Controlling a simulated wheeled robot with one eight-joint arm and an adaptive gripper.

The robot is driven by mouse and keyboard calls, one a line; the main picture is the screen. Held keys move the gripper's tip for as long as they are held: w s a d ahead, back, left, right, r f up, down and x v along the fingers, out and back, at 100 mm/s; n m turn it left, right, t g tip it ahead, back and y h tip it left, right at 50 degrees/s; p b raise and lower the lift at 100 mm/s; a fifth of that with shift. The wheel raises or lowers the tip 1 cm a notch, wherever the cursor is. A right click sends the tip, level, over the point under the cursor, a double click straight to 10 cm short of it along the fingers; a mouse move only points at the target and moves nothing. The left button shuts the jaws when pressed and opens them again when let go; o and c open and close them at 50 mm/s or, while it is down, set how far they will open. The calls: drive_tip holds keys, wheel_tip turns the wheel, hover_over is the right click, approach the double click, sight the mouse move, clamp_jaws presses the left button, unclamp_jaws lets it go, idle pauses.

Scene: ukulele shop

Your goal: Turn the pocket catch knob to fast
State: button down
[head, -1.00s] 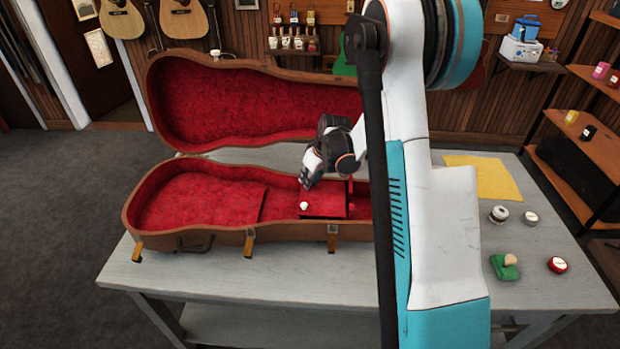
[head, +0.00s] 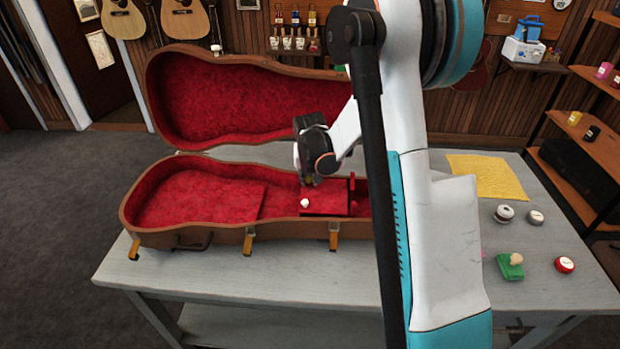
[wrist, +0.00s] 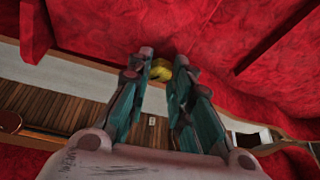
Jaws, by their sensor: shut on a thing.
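An open ukulele case (head: 190,238) with red plush lining lies on the table. Inside it, toward the right, is the red pocket lid (head: 325,203) with a small white knob (head: 304,203) near its left front corner. My gripper (head: 309,183) points down just behind the white knob. In the wrist view my gripper (wrist: 165,60) is closed around a small yellow, brass-like knob (wrist: 160,73), which I take as the pocket catch knob. The fingers partly hide it. Any fast marking and the knob's turn angle cannot be made out.
The case's raised lid (head: 250,100) stands behind my gripper. On the grey table (head: 300,275) at right are a yellow cloth (head: 485,178), a green block with a tan knob (head: 510,266), a red-rimmed round item (head: 564,264) and two small round tins (head: 504,214). My arm hides the case's right end.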

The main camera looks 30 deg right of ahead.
drive_tip(key=m, duration=0.2)
drive_tip(key=m+g+h, duration=0.1)
drive_tip(key=m+b, duration=0.1)
drive_tip(key=m, duration=0.1)
drive_tip(key=shift+w+a+m+h, duration=0.2)
drive_tip(key=shift+a+m+h, duration=0.05)
drive_tip(key=shift+m+h, duration=0.05)
drive_tip(key=shift+w+m+g+h+b, duration=0.15)
drive_tip(key=shift+m+g, duration=0.35)
drive_tip(key=shift+m, duration=0.6)
drive_tip(key=shift+m+g+h+b, duration=0.2)
drive_tip(key=shift+m+g, duration=0.3)
drive_tip(key=shift+m, duration=0.6)
drive_tip(key=c, duration=1.4)
unclamp_jaws()
drive_tip(key=v, duration=1.2)
drive_tip(key=shift+w, duration=0.1)
